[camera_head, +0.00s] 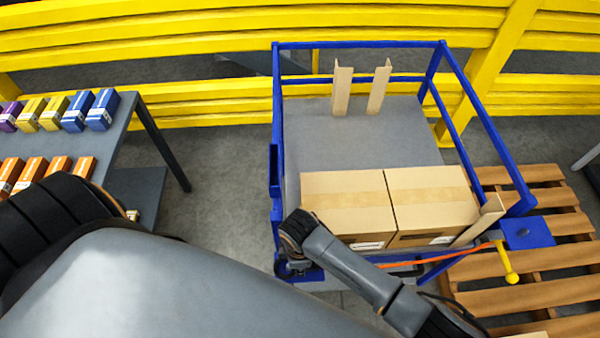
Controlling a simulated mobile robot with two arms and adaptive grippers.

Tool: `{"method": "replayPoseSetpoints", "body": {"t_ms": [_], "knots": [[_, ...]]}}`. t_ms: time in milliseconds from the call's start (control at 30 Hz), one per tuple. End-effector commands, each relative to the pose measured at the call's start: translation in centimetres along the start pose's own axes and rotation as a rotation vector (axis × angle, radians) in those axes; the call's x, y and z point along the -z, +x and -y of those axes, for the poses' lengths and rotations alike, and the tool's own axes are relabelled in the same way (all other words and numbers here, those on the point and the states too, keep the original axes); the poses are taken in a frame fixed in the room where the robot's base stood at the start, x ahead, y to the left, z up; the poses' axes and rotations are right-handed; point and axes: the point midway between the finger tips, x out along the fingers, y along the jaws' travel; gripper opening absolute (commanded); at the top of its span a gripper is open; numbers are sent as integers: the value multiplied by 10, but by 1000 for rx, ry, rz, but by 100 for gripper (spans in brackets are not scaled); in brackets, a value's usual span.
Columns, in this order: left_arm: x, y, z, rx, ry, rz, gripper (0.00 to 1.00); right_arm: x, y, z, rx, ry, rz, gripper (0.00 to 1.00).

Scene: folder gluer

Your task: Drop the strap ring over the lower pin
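An orange strap (450,254) runs from the blue bracket at the cart's right side leftward, low along the near side of the boxes. It passes behind my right arm. A yellow pin with a ball end (508,262) sticks out toward me from the blue bracket (528,232). My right gripper (291,266) is at the cart's near left corner, mostly under its own wrist, beside a blue part of the cart. Its fingers are too small and dark to read. The strap ring and the lower pin cannot be made out. My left gripper is out of view.
The blue cart (362,45) holds two cartons (347,200) (430,195) and cardboard corner pieces (342,88). A wooden pallet (560,197) lies to its right. A table (130,112) with small boxes stands left. Yellow rails (200,40) run behind. My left arm covers the lower left.

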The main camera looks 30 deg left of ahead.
Motion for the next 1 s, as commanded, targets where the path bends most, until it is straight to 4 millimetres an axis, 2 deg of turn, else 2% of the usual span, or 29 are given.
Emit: {"method": "replayPoseSetpoints", "body": {"t_ms": [33, 233, 767, 800, 900, 1000], "knots": [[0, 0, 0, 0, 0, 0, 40, 9, -5, -3, -11, -5, -22, 0], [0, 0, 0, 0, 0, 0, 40, 8, -5, -3, -12, -5, -21, 0], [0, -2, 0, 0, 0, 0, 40, -6, 1, -3, -9, -2, -10, 0], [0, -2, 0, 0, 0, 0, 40, -6, 1, -3, -9, -2, -9, 29], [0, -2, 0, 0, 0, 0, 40, -7, 2, -3, -8, -1, -7, 50], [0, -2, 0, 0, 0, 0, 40, -8, 2, -3, -7, -1, -5, 52]]}}
